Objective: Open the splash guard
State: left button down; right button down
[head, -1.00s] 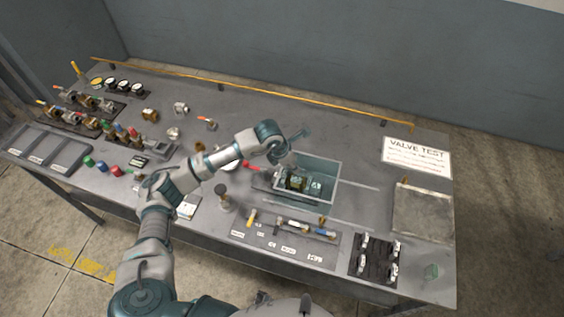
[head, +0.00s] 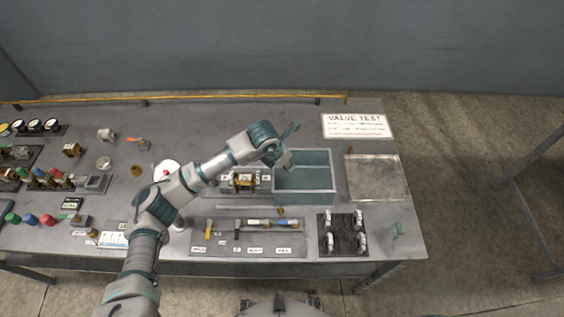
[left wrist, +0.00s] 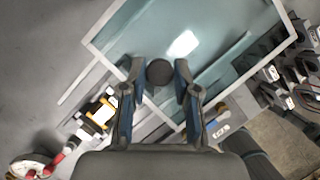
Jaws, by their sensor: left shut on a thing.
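The splash guard (head: 305,184) is a clear, teal-tinted box with a pale rim. It stands on the bench just right of the brass valve fixture (head: 244,182), which is uncovered. In the left wrist view the guard (left wrist: 225,28) fills the upper middle and the fixture (left wrist: 98,115) shows at lower left. My left gripper (head: 284,160) is at the guard's left side. In the left wrist view its fingers (left wrist: 159,75) are closed around a dark round knob (left wrist: 160,72) at the guard. My right gripper is not in view.
A metal tray (head: 375,178) lies right of the guard, below the VALVE TEST sign (head: 357,126). A black rack (head: 342,234) and a labelled tool board (head: 247,238) lie in front. Gauges and coloured caps (head: 30,219) fill the left side.

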pick_arm(q)
jog(key=shift+s+f, duration=0.2)
jog(key=shift+f, duration=0.1)
jog(key=c, duration=0.8)
grip_release()
jog(key=shift+c, duration=0.2)
jog(key=shift+w+r, duration=0.1)
jog(key=shift+r, duration=0.05)
jog(key=shift+r, duration=0.2)
jog(key=v, duration=1.1)
jog(key=shift+r, duration=0.25)
jog(key=shift+f, duration=0.1)
